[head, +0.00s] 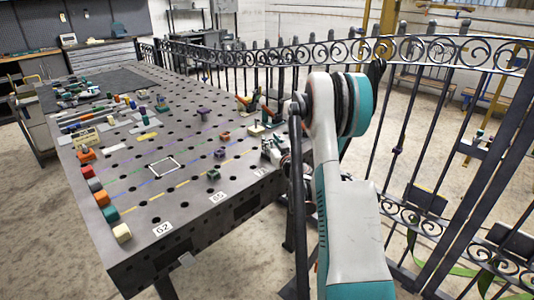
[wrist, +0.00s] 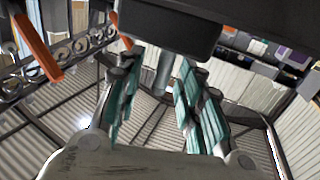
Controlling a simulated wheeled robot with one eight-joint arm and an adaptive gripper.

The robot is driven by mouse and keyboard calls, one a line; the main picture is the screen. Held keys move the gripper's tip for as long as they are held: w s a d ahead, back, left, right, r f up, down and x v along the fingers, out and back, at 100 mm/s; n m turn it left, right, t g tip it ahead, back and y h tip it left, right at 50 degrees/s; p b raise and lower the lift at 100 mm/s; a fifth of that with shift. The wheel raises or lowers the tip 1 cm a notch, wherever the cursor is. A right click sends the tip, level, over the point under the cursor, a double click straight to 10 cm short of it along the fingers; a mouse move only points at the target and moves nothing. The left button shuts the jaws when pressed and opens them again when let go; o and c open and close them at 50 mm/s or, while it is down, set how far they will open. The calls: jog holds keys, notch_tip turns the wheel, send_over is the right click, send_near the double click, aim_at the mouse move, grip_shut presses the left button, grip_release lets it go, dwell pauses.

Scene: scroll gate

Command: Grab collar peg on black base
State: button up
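In the wrist view my gripper (wrist: 158,85) has its two teal-padded fingers spread apart. A grey cylindrical shape shows between and beyond them, and I cannot tell what it is. No contact with the fingers is clear. My arm covers part of the view at the table's right side, and the gripper is not clearly visible there.
The dark perforated table (head: 150,205) carries coloured blocks along its left edge and tools at the far left. Red-handled clamps (head: 244,103) stand near its right edge. A scrolled metal gate (head: 450,55) runs behind and right. The table's near middle is mostly clear.

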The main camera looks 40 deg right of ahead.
jog(key=shift+s+r, duration=0.15)
jog(key=shift+s, duration=0.05)
jog(key=shift+c, duration=0.3)
jog(key=shift+w, duration=0.1)
grip_shut()
